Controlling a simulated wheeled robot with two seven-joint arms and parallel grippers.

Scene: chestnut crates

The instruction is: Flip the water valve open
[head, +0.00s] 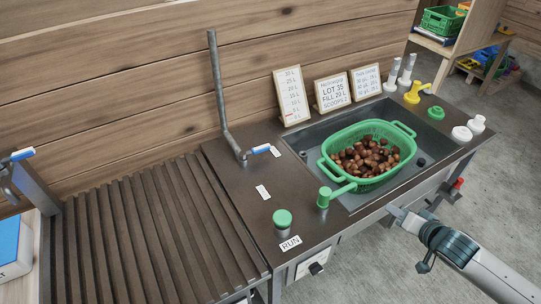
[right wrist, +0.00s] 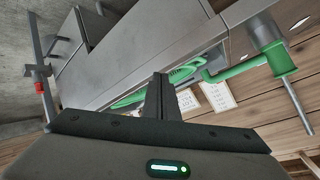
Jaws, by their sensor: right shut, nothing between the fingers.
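A small valve with a blue lever (head: 260,149) sits at the foot of the upright grey pipe (head: 217,90), at the back of the counter. Its lever points right, toward the sink. A green lever (head: 338,192) stands at the sink's front left corner; it also shows in the right wrist view (right wrist: 240,69). My right gripper (head: 397,211) is shut and empty, in front of the sink's front edge, apart from both levers. In the right wrist view its fingers (right wrist: 160,98) are together. My left gripper is not in view.
A green basket (head: 327,170) of chestnuts sits in the sink (head: 437,154). A green knob (head: 283,218) stands near the RUN label. A red-handled fitting (head: 457,184) is below the front right edge. A slatted rack (head: 130,235) lies left. Another blue-handled fitting (head: 22,154) is far left.

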